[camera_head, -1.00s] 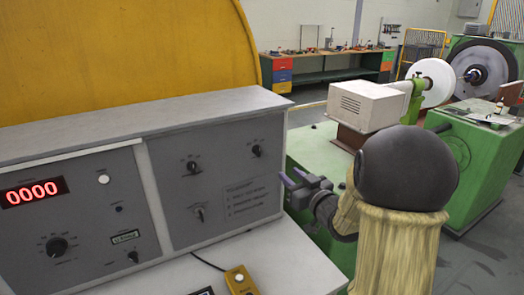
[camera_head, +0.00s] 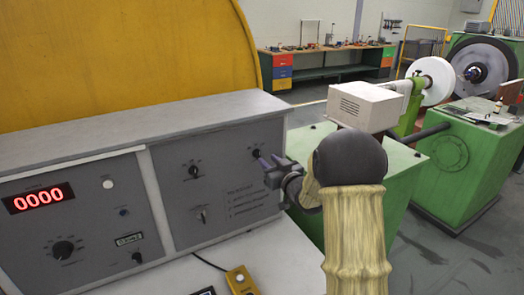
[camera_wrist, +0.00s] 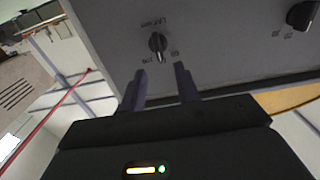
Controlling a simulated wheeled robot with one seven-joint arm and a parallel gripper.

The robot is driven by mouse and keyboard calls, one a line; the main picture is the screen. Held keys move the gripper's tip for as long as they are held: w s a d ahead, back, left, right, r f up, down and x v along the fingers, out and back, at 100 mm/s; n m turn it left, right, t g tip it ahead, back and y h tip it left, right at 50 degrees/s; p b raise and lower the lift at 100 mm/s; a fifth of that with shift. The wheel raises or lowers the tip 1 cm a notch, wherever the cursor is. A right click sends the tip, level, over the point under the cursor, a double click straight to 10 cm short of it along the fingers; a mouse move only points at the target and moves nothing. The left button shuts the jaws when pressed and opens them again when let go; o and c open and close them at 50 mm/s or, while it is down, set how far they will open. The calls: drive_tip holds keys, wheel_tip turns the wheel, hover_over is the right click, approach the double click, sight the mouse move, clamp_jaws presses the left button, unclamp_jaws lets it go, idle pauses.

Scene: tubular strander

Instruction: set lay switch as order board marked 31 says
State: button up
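The lay switch is a small black rotary knob (camera_head: 257,153) at the upper right of the grey console panel. In the wrist view the knob (camera_wrist: 158,44) has a lettered label above it that looks like "LAY mm" and small numbers beside it; its exact setting is hard to read. My gripper (camera_head: 268,162) is just in front of this knob. In the wrist view my gripper (camera_wrist: 161,75) is open, its two dark fingers spread below the knob and apart from it, with nothing between them. No order board marked 31 is identifiable.
Another black knob (camera_head: 194,171) sits left on the same panel, with a small switch (camera_head: 203,215) below it and printed lines of text (camera_head: 250,201). A red "0000" display (camera_head: 38,198) is further left. A yellow box (camera_head: 240,280) with a cable lies on the console's ledge.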

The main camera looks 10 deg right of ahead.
sight(260, 152)
drive_tip(key=p+x, duration=0.1)
drive_tip(key=x, duration=0.4)
drive_tip(key=shift+w+a+p, duration=0.15)
drive_tip(key=shift+w+p, duration=0.15)
clamp_jaws()
